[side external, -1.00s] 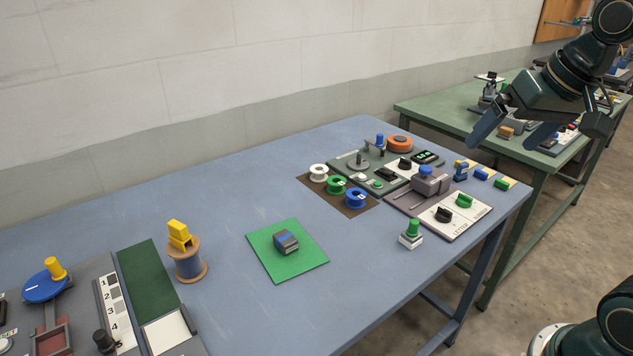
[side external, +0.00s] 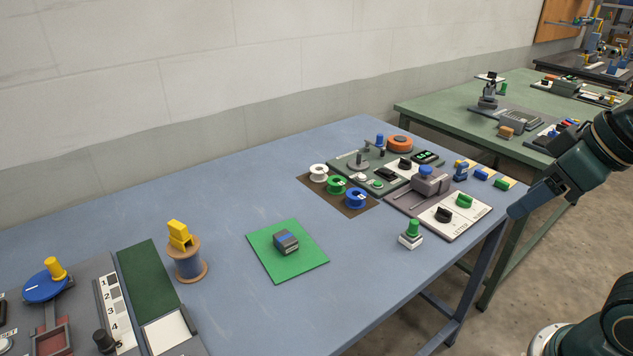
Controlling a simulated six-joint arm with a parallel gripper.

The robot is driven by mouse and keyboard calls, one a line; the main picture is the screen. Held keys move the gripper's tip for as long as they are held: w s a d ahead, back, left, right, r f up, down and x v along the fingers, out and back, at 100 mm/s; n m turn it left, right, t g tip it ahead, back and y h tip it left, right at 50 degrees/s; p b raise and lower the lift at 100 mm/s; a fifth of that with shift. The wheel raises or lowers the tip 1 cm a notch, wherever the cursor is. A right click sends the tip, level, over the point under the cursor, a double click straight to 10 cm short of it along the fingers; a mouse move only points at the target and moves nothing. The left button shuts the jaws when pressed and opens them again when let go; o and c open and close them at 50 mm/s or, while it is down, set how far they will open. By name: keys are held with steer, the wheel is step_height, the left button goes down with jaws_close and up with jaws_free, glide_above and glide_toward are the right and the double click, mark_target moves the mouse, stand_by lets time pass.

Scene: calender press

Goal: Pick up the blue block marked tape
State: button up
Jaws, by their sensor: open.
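Small blue blocks (side external: 481,173) and (side external: 460,176) stand on the right part of the blue table, beside a green block (side external: 502,184). Their markings are too small to read, so I cannot tell which one says tape. My gripper (side external: 522,205) is in the air at the right, in the picture just beyond the table's right edge and below the small blocks. It is open and holds nothing visible. One finger shows clearly; the other is mostly hidden behind it.
A green-topped button (side external: 411,232) stands near the table's front edge. White, green and blue spools (side external: 356,198) sit on a brown mat. A green mat (side external: 268,266) bears a grey-blue block (side external: 285,242).

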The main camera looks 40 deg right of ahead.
steer(key=shift+c, duration=0.4)
steer(key=w+d+r+m+g, duration=0.1)
steer(key=w+d+r+m, duration=0.2)
steer(key=w, duration=0.2)
steer(key=w+d+r+m, duration=0.2)
steer(key=w+r, duration=0.1)
steer(key=w, duration=0.3)
steer(key=m+g, duration=0.5)
steer(key=m, duration=1)
glide_above(464, 163)
step_height(464, 163, down, 17)
steer(key=shift+r, duration=0.15)
steer(key=shift+f, duration=4.3)
